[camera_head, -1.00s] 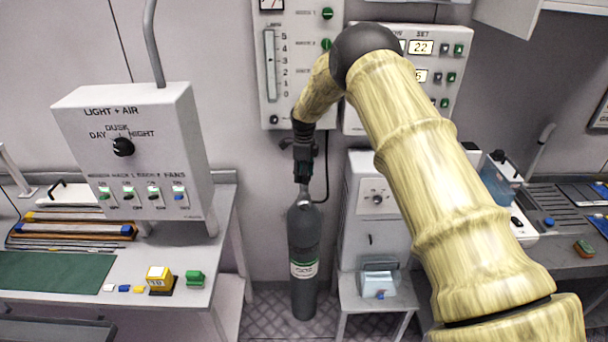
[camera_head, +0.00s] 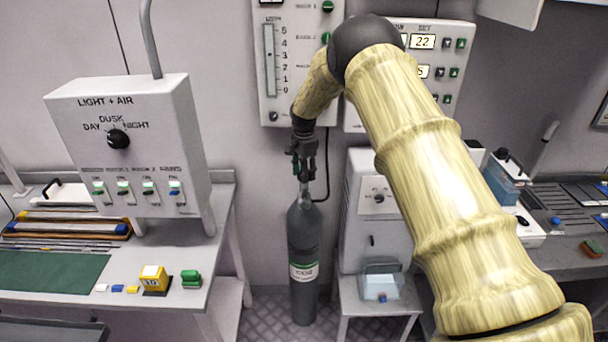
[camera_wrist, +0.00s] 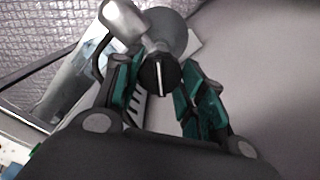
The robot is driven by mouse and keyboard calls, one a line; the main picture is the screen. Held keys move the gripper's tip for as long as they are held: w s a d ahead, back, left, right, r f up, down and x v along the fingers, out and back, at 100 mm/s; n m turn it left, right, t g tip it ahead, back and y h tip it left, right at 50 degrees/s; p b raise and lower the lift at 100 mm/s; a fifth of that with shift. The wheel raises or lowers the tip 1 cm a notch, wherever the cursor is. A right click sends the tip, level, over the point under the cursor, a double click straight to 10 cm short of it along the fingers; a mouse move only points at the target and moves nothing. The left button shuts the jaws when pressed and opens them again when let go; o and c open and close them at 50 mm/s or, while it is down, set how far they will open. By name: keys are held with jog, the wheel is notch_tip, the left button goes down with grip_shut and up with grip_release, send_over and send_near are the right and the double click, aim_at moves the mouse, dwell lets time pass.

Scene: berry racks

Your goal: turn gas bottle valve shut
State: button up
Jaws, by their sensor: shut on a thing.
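The dark grey gas bottle (camera_head: 303,245) stands upright on the floor against the wall, with a white and green label. Its silver valve neck (camera_head: 304,193) is at the top, just below my gripper (camera_head: 304,172), which points down at it. In the wrist view, the black valve knob (camera_wrist: 160,74) with a white pointer line sits between the green-padded fingers of my gripper (camera_wrist: 158,82). My gripper is shut on the knob. The silver valve body (camera_wrist: 124,20) runs behind the knob. The finger contact on the knob is partly hard to see.
A bench (camera_head: 215,255) with a light and air control box (camera_head: 125,150) stands left of the bottle. A white cabinet (camera_head: 375,225) and small stand (camera_head: 352,290) are close on the right. Wall panels (camera_head: 293,65) hang above. A dark hose (camera_head: 327,175) runs beside the bottle's top.

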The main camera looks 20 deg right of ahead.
jog(key=n+b, duration=0.1)
jog(key=n, duration=1.1)
jog(key=shift+n+b, duration=0.35)
jog(key=shift+n, duration=0.05)
jog(key=n, duration=1.2)
jog(key=shift+n, duration=0.3)
jog(key=o, duration=1.1)
jog(key=shift+d, duration=0.1)
jog(key=shift+c, duration=0.2)
notch_tip(320, 180, up, 12)
